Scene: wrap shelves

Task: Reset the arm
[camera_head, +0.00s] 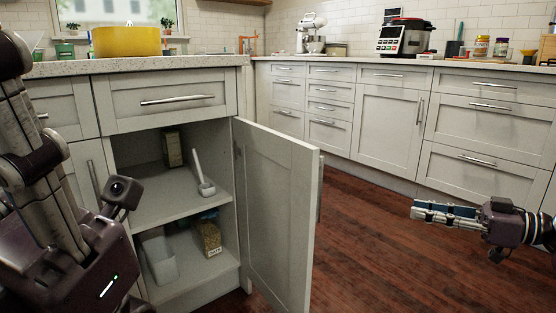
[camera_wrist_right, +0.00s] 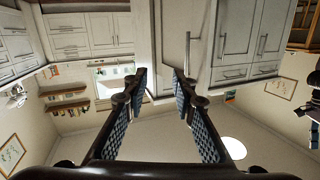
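My right gripper (camera_head: 415,212) is at the right of the head view, pointing left over the wood floor, clear of the cabinets. In the right wrist view its two blue-padded fingers (camera_wrist_right: 160,75) stand apart with nothing between them. My left arm (camera_head: 75,250) fills the left edge of the head view, close to the open lower cabinet. Its shape hides part of the cabinet fronts. I cannot make out whether the left gripper is open or shut.
A cabinet door (camera_head: 275,210) stands open toward the middle. Its shelves hold a box (camera_head: 173,148), a white-handled utensil (camera_head: 202,175), a labelled container (camera_head: 208,237) and a pale bin (camera_head: 160,255). A yellow pot (camera_head: 127,41) is on the counter. The floor (camera_head: 365,240) between is clear.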

